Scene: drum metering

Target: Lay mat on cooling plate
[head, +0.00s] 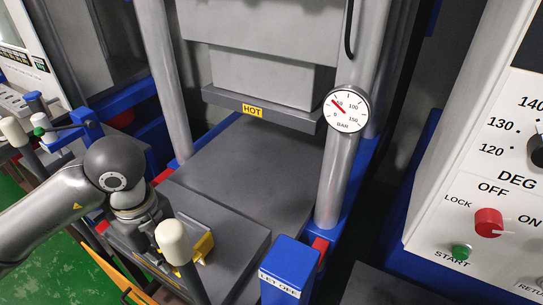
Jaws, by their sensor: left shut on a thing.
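My left gripper (160,241) comes in from the left, low at the front of the press. It is shut at a yellow handle-like part (203,246) on the front of a dark grey slab (225,226); its fingertips are partly hidden behind a white-knobbed lever. The slab lies flat in front of the press bed (260,165). I cannot make out a separate mat or say for sure which surface is the cooling plate. My right gripper is not in view.
The upper press block (262,108) with a HOT label hangs above the bed between two steel columns. A blue LET OFF box (290,268) and a white-knobbed lever (173,240) stand in front. A control panel (475,180) is at the right. Green floor shows at lower left.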

